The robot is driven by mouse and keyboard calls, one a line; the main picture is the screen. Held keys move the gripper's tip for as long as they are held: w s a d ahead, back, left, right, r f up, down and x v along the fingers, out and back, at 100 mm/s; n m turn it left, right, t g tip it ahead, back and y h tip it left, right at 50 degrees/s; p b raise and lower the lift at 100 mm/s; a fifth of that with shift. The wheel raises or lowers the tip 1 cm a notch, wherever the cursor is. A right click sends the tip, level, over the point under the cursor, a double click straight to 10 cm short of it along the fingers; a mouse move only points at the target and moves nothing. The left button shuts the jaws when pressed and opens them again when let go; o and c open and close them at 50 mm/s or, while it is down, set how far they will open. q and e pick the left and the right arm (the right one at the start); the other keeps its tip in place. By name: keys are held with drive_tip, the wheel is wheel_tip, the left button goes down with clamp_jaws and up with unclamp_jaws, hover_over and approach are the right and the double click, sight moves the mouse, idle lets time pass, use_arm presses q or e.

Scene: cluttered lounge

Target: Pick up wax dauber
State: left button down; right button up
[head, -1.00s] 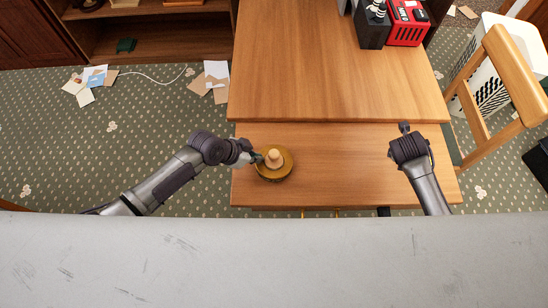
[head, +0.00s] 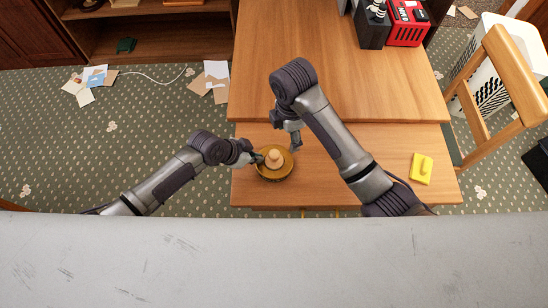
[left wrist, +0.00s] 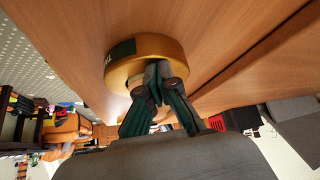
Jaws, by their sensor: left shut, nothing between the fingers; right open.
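A pale wooden knob (head: 274,156), probably the wax dauber, stands up in the middle of a round gold-brown tin (head: 284,175) on the lower wooden surface. The tin's side, with a dark label, shows in the left wrist view (left wrist: 168,48); the knob is hidden or unclear there. My left gripper (head: 258,158) is shut and empty at the tin's left rim; its fingers (left wrist: 155,82) show in front of the tin. I cannot tell whether they touch it. My right gripper (head: 297,146) is open, just above and right of the tin in the head view.
A yellow block (head: 421,168) with a curved piece on top lies at the right of the lower surface. The main table top (head: 340,70) is mostly clear, with a black box (head: 373,32) and red device (head: 407,25) at its back. A wooden chair (head: 510,80) stands right.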

drive_tip(key=a+r+m, duration=0.1)
drive_tip(key=a, duration=0.2)
drive_tip(key=m, duration=0.1)
hover_over(274, 154)
drive_tip(key=f, duration=0.6)
drive_tip(key=shift+w+d+f, duration=0.1)
drive_tip(key=shift+d+f, duration=0.15)
drive_tip(key=shift+d, duration=0.05)
drive_tip(key=f, duration=0.5)
drive_tip(key=shift+a+f, duration=0.1)
drive_tip(key=shift+a, duration=0.2)
